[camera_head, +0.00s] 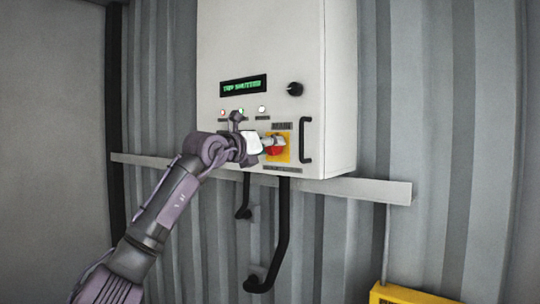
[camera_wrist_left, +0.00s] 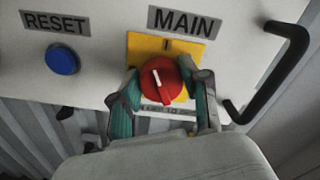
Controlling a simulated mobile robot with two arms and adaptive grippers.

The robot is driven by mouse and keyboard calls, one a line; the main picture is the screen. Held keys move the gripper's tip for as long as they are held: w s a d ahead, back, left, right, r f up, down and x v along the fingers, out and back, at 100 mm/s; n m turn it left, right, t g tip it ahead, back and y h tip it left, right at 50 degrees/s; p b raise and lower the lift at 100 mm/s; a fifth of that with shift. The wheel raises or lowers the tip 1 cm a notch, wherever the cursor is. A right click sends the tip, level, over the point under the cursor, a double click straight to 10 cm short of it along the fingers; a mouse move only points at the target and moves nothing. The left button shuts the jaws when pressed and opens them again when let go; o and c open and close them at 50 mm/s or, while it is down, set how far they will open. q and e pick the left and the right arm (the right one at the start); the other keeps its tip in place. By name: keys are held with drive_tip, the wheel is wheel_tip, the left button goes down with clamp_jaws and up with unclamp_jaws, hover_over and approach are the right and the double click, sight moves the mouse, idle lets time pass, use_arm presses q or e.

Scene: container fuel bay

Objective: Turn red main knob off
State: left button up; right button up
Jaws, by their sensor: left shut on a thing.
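The red main knob (camera_head: 275,149) sits on a yellow plate (camera_head: 285,155) low on the front of a white control cabinet (camera_head: 220,50). The yellow plate (camera_wrist_left: 145,45) is below the MAIN label. My left gripper (camera_head: 268,143) reaches the knob from the left; its fingers (camera_wrist_left: 162,95) are on both sides of the knob and shut on it. The fingers hide parts of the plate. My right gripper is not in view.
A blue RESET button (camera_wrist_left: 62,60) is left of the plate. A black door handle (camera_head: 306,140) is close on the right. A black dial (camera_head: 295,89) and a green-lettered display (camera_head: 243,86) are higher up. Black pipes (camera_head: 281,230) hang below the cabinet.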

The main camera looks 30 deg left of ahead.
use_arm(q)
drive_tip(key=shift+a+n+b, duration=0.15)
drive_tip(key=shift+n+b, duration=2.1)
drive_tip(key=shift+n, duration=4.05)
drive_tip(key=shift+r, duration=0.1)
drive_tip(key=o, duration=0.8)
drive_tip(key=shift+c, duration=0.2)
drive_tip(key=o, duration=0.4)
drive_tip(key=shift+f, duration=0.2)
